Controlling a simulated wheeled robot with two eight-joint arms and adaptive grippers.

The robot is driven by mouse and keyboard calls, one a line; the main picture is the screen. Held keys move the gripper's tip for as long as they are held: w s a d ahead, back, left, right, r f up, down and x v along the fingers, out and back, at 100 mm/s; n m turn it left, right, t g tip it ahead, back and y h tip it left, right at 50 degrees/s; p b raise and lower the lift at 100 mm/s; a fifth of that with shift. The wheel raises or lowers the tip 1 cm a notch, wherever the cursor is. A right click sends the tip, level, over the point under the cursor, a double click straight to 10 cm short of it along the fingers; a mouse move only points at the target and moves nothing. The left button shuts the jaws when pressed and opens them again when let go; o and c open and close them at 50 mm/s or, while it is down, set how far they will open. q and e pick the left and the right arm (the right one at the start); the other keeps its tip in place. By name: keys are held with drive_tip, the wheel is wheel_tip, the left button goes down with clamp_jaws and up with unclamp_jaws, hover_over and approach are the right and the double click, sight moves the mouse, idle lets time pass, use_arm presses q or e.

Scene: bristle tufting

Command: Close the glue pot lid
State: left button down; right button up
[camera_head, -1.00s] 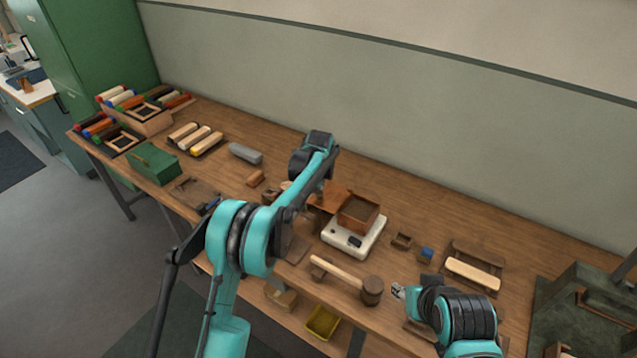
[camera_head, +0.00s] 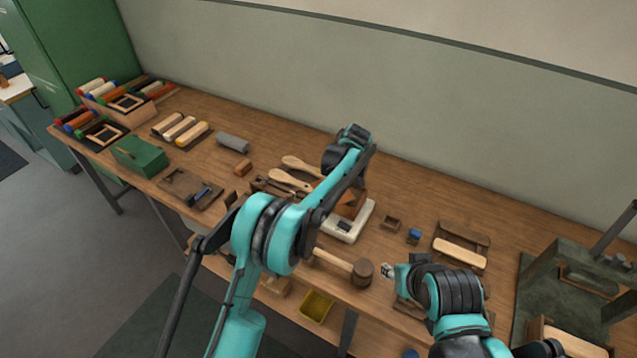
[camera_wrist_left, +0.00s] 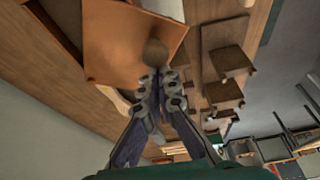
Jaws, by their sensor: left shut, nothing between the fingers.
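The glue pot (camera_head: 350,205) is a brown box on a white base (camera_head: 341,229). In the left wrist view, the copper-coloured square lid (camera_wrist_left: 112,45) shows with a round dark knob (camera_wrist_left: 155,52). My left gripper (camera_wrist_left: 157,76) is shut and empty, its tips right by the knob; I cannot tell whether they touch. The lid's angle to the pot is hidden. In the head view the left fingers are hidden behind the arm. My right gripper (camera_head: 387,271) is low over the bench's front; its finger opening is unclear.
A wooden mallet (camera_head: 362,273) lies in front of the pot. Wooden brush handles (camera_head: 290,180) lie behind left of it. A small box (camera_head: 390,223), a blue item (camera_head: 414,236) and a tray with a wooden block (camera_head: 460,253) stand right. A green metal press (camera_head: 565,300) is far right.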

sight(340, 197)
use_arm(q)
drive_tip(key=d+n, duration=0.2)
drive_tip(key=shift+s+d+n+g, duration=0.3)
drive_tip(key=shift+s+d+g, duration=0.05)
drive_tip(key=shift+d+g, duration=0.05)
drive_tip(key=shift+s+d+p, duration=0.1)
drive_tip(key=shift+d+p, duration=0.4)
drive_tip(key=shift+d, duration=1.35)
drive_tip(key=shift+w+d, duration=0.1)
drive_tip(key=shift+w, duration=0.1)
